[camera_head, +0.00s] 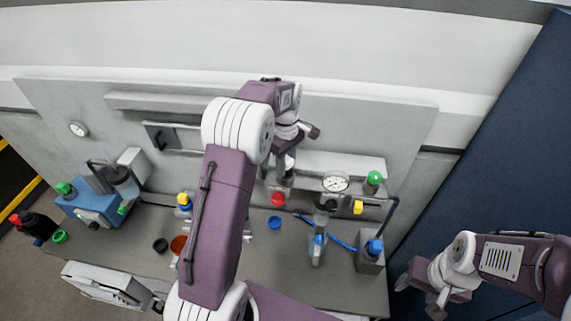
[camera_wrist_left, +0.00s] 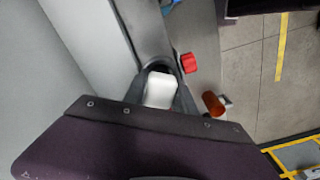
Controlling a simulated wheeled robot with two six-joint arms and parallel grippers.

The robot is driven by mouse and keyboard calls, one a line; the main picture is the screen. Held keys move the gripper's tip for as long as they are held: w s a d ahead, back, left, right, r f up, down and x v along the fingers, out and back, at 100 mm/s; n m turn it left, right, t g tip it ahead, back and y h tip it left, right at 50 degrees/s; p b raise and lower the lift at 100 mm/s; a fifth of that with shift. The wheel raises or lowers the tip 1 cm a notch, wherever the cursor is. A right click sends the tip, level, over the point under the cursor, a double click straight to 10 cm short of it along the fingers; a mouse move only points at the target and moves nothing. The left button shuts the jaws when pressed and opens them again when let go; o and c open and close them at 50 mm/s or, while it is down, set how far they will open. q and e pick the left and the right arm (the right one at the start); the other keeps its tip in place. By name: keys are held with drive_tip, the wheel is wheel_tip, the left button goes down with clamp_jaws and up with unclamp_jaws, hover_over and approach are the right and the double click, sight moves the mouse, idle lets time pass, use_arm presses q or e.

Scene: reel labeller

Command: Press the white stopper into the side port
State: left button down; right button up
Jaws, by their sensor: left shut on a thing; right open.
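My left gripper (camera_head: 287,170) points down in front of the grey back panel in the head view. In the left wrist view its dark fingers (camera_wrist_left: 160,93) are shut on the white stopper (camera_wrist_left: 158,90), a pale block with rounded edges. A dark rounded shape lies just beyond the stopper's far end; I cannot tell whether it is the side port or whether the two touch. In the head view the arm and fingers mostly hide the stopper and the port. My right gripper (camera_head: 437,301) is open and empty at the lower right, away from the bench.
Red (camera_head: 278,198) and blue (camera_head: 274,222) caps lie on the bench below the left gripper. A gauge (camera_head: 335,182), a green knob (camera_head: 374,178) and a clear bottle (camera_head: 318,248) stand to its right. A blue device (camera_head: 92,209) stands at left.

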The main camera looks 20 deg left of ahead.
use_arm(q)
drive_tip(key=shift+f, duration=0.1)
drive_tip(key=shift+f, duration=0.3)
drive_tip(key=shift+a+r+p, duration=0.2)
drive_tip(key=shift+r+p, duration=0.1)
drive_tip(key=shift+r, duration=0.15)
drive_tip(key=shift+s+f, duration=0.1)
drive_tip(key=shift+f, duration=0.05)
drive_tip(key=shift+f+b, duration=0.3)
drive_tip(key=shift+d+r+p, duration=0.15)
drive_tip(key=shift+r+p, duration=0.25)
drive_tip(key=shift+p, duration=0.05)
drive_tip(key=shift+s+f+p, duration=0.15)
drive_tip(key=shift+f+p, duration=0.2)
drive_tip(key=shift+f, duration=0.05)
idle(1.4)
